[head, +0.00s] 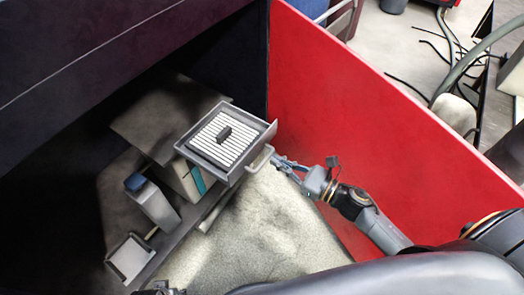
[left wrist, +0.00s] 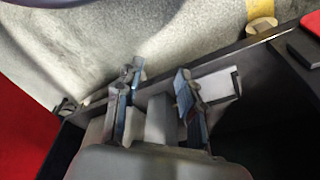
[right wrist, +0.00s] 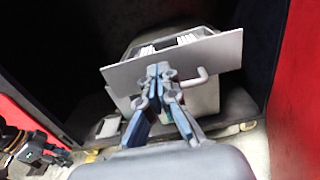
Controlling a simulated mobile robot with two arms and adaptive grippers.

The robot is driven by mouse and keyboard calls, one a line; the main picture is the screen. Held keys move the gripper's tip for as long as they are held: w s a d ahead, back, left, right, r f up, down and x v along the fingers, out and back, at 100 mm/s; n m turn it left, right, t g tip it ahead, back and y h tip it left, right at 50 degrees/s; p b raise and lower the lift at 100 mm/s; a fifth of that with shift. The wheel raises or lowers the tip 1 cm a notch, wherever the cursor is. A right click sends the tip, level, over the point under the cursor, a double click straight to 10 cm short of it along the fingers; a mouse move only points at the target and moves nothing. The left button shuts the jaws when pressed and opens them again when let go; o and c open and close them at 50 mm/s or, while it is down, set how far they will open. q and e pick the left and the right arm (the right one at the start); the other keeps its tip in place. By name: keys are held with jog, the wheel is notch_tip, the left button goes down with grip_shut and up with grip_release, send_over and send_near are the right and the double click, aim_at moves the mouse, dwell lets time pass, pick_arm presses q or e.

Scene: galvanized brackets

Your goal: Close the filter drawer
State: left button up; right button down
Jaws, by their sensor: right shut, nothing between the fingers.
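The grey filter drawer (head: 268,133) stands pulled out of its cabinet in the head view, with a white slatted filter (head: 240,125) and a dark block on top inside it. Its flat front panel (right wrist: 135,72) shows in the right wrist view, with a bar handle (right wrist: 203,77). My right gripper (head: 279,163) is shut and empty, close to the front beside the handle. In the right wrist view its fingertips (right wrist: 160,72) overlap the panel, left of the handle; I cannot tell whether they touch. My left gripper (left wrist: 156,75) is open, with grey box shapes behind its fingers.
A red wall (head: 350,120) runs along the right of the drawer. A grey box with a blue cap (head: 150,200) and a small white-faced tray (head: 130,257) sit to the left. The pale floor (head: 260,225) in front is clear.

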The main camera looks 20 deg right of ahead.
aim_at(253, 148)
pick_arm(q)
jog(key=shift+s+f, duration=0.2)
jog(key=shift+f, duration=0.35)
pick_arm(e)
jog(key=x, duration=0.6)
jog(key=shift+w, duration=0.1)
